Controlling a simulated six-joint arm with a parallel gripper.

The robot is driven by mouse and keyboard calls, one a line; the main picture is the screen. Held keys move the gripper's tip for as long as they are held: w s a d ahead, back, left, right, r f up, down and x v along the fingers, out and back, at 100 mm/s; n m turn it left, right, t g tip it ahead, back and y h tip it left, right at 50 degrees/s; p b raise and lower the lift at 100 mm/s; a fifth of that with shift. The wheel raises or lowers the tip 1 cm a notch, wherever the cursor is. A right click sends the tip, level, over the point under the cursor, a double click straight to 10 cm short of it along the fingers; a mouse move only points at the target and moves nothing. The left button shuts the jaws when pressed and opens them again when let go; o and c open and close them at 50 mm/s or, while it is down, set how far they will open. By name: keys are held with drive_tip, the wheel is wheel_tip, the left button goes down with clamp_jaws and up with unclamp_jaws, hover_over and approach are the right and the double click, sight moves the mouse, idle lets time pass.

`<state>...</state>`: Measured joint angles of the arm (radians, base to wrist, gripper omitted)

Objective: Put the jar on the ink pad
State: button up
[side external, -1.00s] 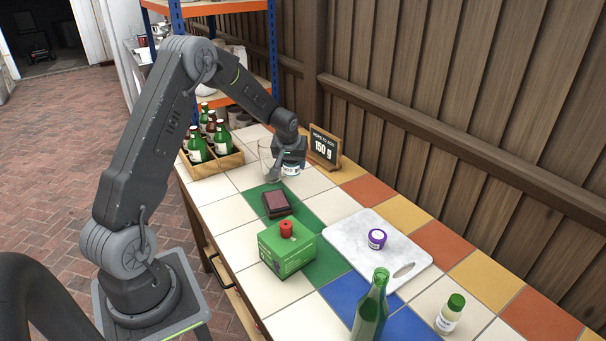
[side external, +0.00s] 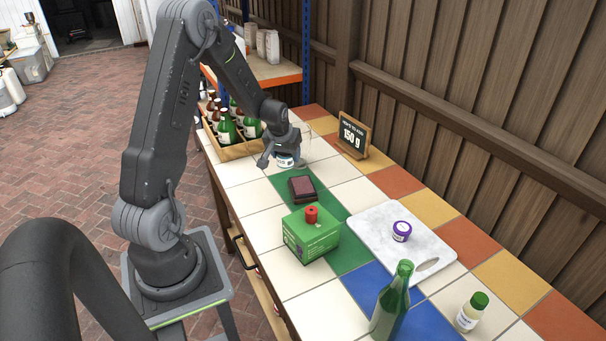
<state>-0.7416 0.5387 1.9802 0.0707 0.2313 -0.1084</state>
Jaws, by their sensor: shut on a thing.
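The jar (side external: 285,162) is small and white with a blue label, partly hidden by my fingers. My gripper (side external: 284,155) is shut on it at the far end of the tiled counter. The ink pad (side external: 302,187) is a dark case with a maroon top. It lies on green tiles, nearer the camera and a little right of the jar, which is apart from it. I cannot tell how far the jar is above the tiles.
A green box (side external: 311,236) with a red piece (side external: 311,214) on top stands just nearer than the ink pad. A bottle crate (side external: 240,149) is left of my gripper and a sign (side external: 354,134) right. A marble board (side external: 436,254) holds a purple-lidded jar (side external: 402,231).

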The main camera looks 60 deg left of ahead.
drive_tip(key=w+f, duration=0.1)
drive_tip(key=w+d+f, duration=0.1)
drive_tip(key=w, duration=0.1)
drive_tip(key=w+d+f, duration=0.1)
drive_tip(key=shift+w+d, duration=0.15)
drive_tip(key=shift+w, duration=0.05)
drive_tip(key=shift+f, duration=2)
drive_tip(key=shift+f, duration=0.15)
drive_tip(key=o, duration=1)
